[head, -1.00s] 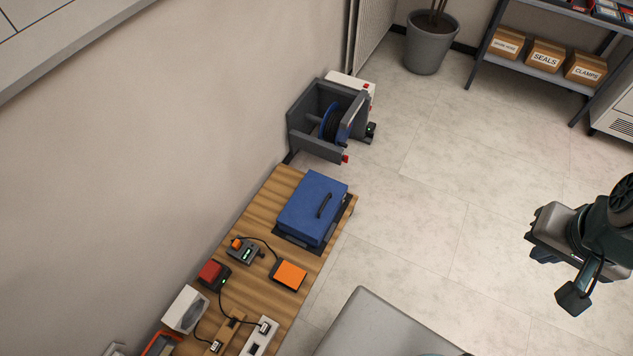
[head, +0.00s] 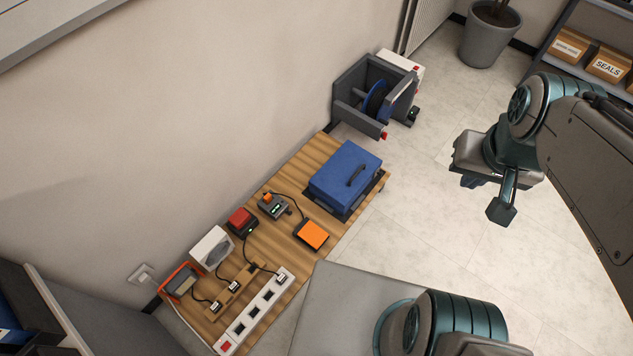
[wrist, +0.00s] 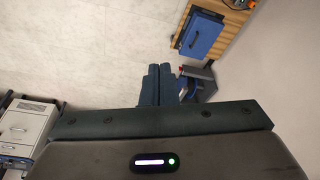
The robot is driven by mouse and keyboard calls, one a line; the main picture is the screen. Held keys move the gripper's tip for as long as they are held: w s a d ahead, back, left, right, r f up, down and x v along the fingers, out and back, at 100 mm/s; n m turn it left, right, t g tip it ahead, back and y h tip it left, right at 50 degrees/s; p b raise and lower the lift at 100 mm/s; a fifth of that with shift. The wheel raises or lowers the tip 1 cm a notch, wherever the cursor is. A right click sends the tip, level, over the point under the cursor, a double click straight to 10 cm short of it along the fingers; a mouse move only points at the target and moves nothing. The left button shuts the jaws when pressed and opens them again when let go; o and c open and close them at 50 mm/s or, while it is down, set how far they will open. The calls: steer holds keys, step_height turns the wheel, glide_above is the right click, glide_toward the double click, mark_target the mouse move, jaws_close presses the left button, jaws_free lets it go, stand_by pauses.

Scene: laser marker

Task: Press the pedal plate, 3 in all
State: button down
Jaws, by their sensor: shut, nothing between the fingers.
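The pedal plate appears as an orange plate (head: 311,235) lying on the wooden bench top, in front of a small dark control box (head: 273,206) with an orange knob. A cable runs between them. My gripper (head: 468,182) is over the floor to the right of the bench, well apart from the plate. In the wrist view my gripper's fingers (wrist: 159,74) are together and empty. The orange plate cannot be made out in the wrist view.
A blue case (head: 345,176) sits on the bench behind the plate; a red button box (head: 241,220) and a white power strip (head: 260,308) are to its left. A cable reel (head: 375,98) stands beyond the bench. Open floor lies between bench and gripper.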

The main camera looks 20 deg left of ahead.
stand_by(0.3)
steer(key=w+a+f+m+g+y+b, duration=0.1)
steer(key=w+a+f+y+b, duration=0.2)
steer(key=a+f+b, duration=0.75)
steer(key=w+a+f+m+g+y+b, duration=0.1)
steer(key=w+a+f+m+y+b, duration=0.3)
steer(key=f, duration=1.1)
steer(key=w+a+f+n+g+y+b, duration=0.1)
steer(key=w+a+f+g+y+b, duration=0.15)
steer(key=a+f+b, duration=0.6)
steer(key=w+a+f+m+t+b, duration=0.1)
steer(key=f+m+b, duration=0.2)
steer(key=f, duration=1.5)
steer(key=w+a+f+m+t+b, duration=0.1)
steer(key=f+m+b, duration=0.3)
steer(key=f+b, duration=0.6)
step_height(320, 180, down, 9)
steer(key=shift+w+r+t+b, duration=0.15)
steer(key=shift+w+t+b, duration=0.2)
steer(key=shift+w+t, duration=0.4)
steer(key=shift+h, duration=0.25)
